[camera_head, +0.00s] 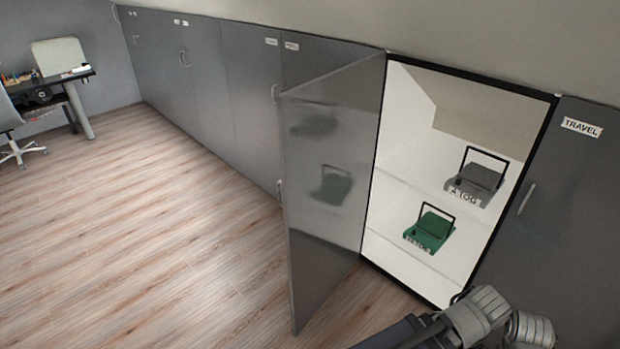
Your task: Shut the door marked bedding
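A grey door (330,190) stands wide open, hinged on the left side of an open cabinet (405,140). Its glossy inner face shows dim reflections of the things inside. No label is visible on this face, so I cannot read bedding on it. A handle (280,191) shows at its free edge. Parts of one of my arms show at the bottom right, below the opening. I cannot see fingertips of either gripper, and neither touches the door in view.
In the cabinet, a green handled box (430,232) and a grey handled box (478,182) sit on white shelves. A closed door marked TRAVEL (565,200) is at right. More closed grey doors (205,80) run left. A desk (50,80) and chair (12,125) stand far left. The wooden floor (150,230) is clear.

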